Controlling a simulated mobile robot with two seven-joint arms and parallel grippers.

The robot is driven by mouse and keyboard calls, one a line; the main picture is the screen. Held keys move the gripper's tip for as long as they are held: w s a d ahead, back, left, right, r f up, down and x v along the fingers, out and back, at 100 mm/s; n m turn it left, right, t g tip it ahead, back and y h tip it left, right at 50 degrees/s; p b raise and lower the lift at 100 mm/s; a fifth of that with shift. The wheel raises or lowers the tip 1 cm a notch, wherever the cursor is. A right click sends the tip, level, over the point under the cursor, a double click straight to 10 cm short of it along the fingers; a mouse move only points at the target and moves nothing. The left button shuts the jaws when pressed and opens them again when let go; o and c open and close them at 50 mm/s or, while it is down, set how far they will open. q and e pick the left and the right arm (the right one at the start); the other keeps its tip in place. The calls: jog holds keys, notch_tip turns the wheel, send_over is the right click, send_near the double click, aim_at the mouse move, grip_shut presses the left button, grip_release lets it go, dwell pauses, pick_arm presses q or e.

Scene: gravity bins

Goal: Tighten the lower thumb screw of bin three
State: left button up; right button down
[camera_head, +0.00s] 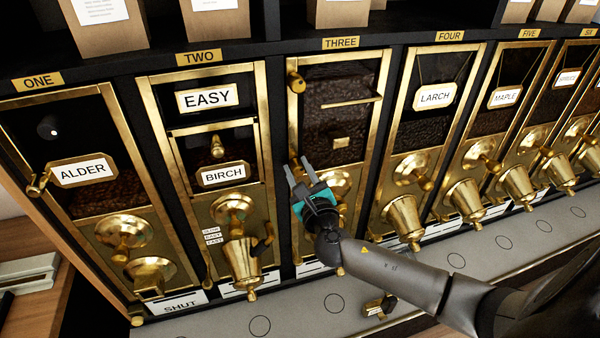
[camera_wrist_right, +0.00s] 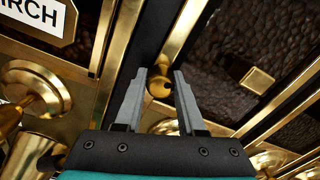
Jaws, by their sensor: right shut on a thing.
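Bin three (camera_head: 384,75) is a brass-framed bin with a dark window, under the THREE plate (camera_head: 341,42). Its upper thumb screw (camera_head: 296,82) is a brass knob at the top left of the frame. The lower thumb screw (camera_wrist_right: 159,86) is a round brass knob on the left side of the frame, between my fingertips in the right wrist view. My right gripper (camera_head: 303,170) is shut on this screw; it also shows in the right wrist view (camera_wrist_right: 163,80). The gripper mostly hides the screw in the head view. My left gripper is not in view.
Bin two (camera_head: 262,115), with EASY and BIRCH plates, is close on the left, and the LARCH bin (camera_head: 404,92) on the right. Brass knobs and spouts stick out below. A small brass piece (camera_head: 379,306) lies on the grey counter (camera_head: 330,315).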

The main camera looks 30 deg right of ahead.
dwell(0.3)
jog(key=m+b, duration=0.1)
jog(key=m, duration=0.2)
jog(key=shift+f+b, duration=0.15)
jog(key=shift+b, duration=0.15)
jog(key=m+b, duration=0.1)
jog(key=m, duration=0.2)
jog(key=shift+m, duration=1)
jog(key=shift+b, duration=0.3)
jog(key=m+b, duration=0.1)
jog(key=m, duration=0.2)
jog(key=shift+m, duration=0.4)
jog(key=m+b, duration=0.1)
jog(key=m, duration=0.3)
jog(key=shift+r, duration=0.2)
